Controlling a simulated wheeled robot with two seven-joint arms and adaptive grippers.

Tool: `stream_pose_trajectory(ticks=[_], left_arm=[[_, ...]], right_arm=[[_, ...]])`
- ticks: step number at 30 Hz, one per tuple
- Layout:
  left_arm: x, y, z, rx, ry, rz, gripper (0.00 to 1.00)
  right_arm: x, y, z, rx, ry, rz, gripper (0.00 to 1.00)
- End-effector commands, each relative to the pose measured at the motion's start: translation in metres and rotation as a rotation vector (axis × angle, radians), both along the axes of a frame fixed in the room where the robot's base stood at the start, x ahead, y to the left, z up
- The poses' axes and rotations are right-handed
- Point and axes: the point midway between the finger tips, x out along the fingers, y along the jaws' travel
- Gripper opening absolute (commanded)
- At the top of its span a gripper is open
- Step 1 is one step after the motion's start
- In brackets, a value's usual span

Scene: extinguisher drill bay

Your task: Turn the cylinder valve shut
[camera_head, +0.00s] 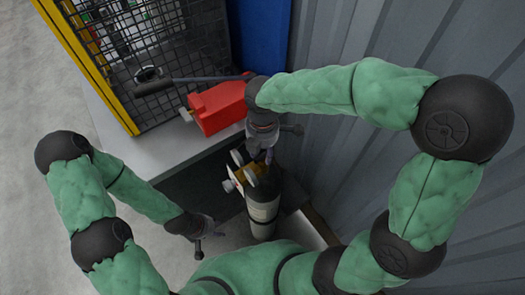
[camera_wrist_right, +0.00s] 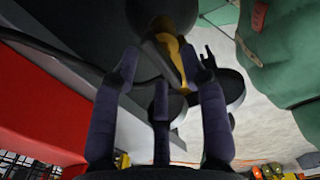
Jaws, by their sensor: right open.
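A gas cylinder (camera_head: 263,212) with a pale body and dark bands stands upright against the grey wall. Its brass valve (camera_head: 246,178), with pale round knobs beside it, is on top. My right gripper (camera_head: 263,157) is just above and behind the valve, fingers pointing down, open. In the right wrist view the open fingers (camera_wrist_right: 163,75) are spread, with the brass valve part (camera_wrist_right: 180,58) and dark round parts beyond their tips. I cannot tell whether any finger touches the valve. My left gripper (camera_head: 198,243) hangs low, left of the cylinder; its jaws are too small to read.
A red box (camera_head: 217,107) sits on the grey bench (camera_head: 130,143) close to my right gripper. A black mesh cage with a yellow frame (camera_head: 85,65) stands on the left. The corrugated wall (camera_head: 345,165) bounds the right side. Concrete floor at left is clear.

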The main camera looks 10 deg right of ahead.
Motion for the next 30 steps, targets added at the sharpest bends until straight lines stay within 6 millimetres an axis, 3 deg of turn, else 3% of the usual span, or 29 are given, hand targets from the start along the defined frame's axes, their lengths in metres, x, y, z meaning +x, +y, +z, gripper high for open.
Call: stream_pose_trajectory(ticks=[8, 12, 23, 30], left_arm=[[0.0001, 0.0001, 0.0001, 0.000, 0.000, 0.000, 0.40], [0.0001, 0.0001, 0.0001, 0.000, 0.000, 0.000, 0.40], [0.0001, 0.0000, 0.0015, 0.000, 0.000, 0.000, 0.40], [0.0000, 0.0000, 0.0096, 0.000, 0.000, 0.000, 0.40]], right_arm=[[-0.0001, 0.0000, -0.0006, 0.000, 0.000, 0.000, 0.41], [-0.0001, 0.0000, -0.0005, 0.000, 0.000, 0.000, 0.01], [-0.0003, -0.0001, -0.0003, 0.000, 0.001, -0.015, 0.00], [-0.0003, -0.0004, 0.0008, 0.000, 0.001, -0.112, 0.00]])
